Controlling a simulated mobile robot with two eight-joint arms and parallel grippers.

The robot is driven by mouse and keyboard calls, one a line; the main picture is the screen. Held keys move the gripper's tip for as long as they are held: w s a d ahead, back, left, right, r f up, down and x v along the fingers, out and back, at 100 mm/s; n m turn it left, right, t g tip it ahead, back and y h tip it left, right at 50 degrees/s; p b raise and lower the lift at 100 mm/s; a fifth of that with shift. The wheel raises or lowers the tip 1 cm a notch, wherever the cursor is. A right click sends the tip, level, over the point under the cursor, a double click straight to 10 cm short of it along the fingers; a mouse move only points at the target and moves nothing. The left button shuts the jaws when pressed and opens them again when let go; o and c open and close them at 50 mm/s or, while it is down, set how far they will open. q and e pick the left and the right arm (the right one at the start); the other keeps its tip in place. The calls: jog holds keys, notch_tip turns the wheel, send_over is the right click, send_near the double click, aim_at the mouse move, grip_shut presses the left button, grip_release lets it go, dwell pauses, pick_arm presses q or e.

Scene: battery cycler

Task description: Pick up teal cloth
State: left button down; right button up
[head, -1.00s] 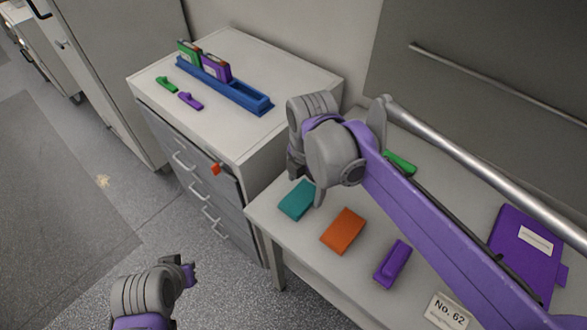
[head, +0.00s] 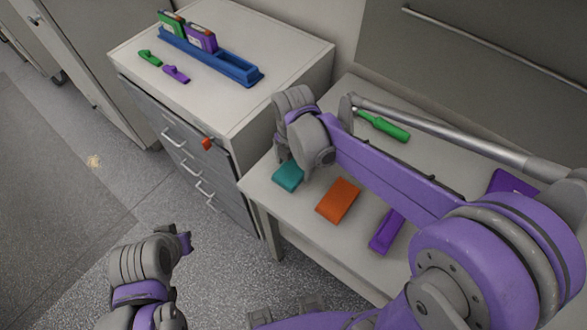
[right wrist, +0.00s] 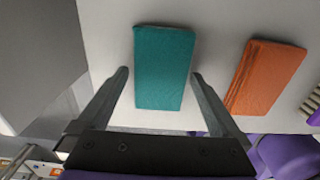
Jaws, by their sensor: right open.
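The teal cloth (head: 288,176) is a flat folded rectangle near the left front corner of the table (head: 262,190). In the right wrist view the teal cloth (right wrist: 163,68) lies ahead, its near end between the open fingers of my right gripper (right wrist: 160,88). The fingers stand on either side of it, not closed on it. In the head view my right gripper (head: 295,160) is over the cloth and hides part of it. My left gripper (head: 187,243) hangs over the floor at lower left, away from the table; its jaws are too small to judge.
An orange cloth (head: 338,201) lies right of the teal one, with a purple object (head: 386,232) beyond it. A green tool (head: 383,126) lies farther back. A drawer cabinet (head: 225,120) on the left carries a blue rack (head: 212,60) and small green and purple clips.

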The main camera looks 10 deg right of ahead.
aim_at(294, 168)
jog(key=shift+f, duration=0.25)
jog(key=c, duration=1.1)
jog(key=shift+r, duration=0.15)
notch_tip(294, 168, up, 10)
jog(key=shift+f+p, duration=0.1)
jog(key=shift+p, duration=0.2)
